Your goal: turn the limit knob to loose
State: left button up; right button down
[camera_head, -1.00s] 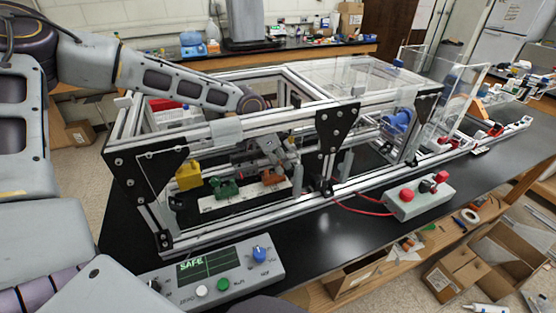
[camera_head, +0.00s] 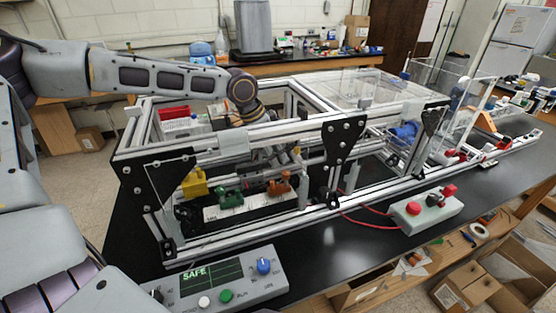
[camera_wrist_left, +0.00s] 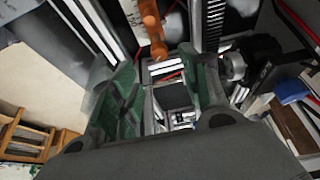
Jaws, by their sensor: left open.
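A grey control panel (camera_head: 218,285) at the front shows SAFE on its screen (camera_head: 210,275). A blue knob (camera_head: 264,266) stands at its right end, and a dark knob at its left end is partly cut off. The small labels are unreadable, so I cannot tell which is the limit knob. My left arm reaches over the extrusion frame, and my left gripper (camera_head: 293,163) hangs inside it above the orange lever (camera_head: 280,184). In the left wrist view the green-padded fingers of the gripper (camera_wrist_left: 160,75) are apart, with nothing held; an orange part (camera_wrist_left: 150,30) lies beyond them.
The extrusion frame (camera_head: 240,135) surrounds my left gripper with bars and black corner plates. Yellow (camera_head: 194,184) and green (camera_head: 230,197) levers stand inside. A grey box with red buttons (camera_head: 427,208) sits at right. The black bench between box and panel is mostly clear.

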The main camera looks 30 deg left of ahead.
pick_arm(q)
jog(key=shift+v, duration=1.95)
jog(key=shift+c, duration=0.4)
jog(key=shift+c, duration=1.1)
jog(key=shift+w, duration=0.1)
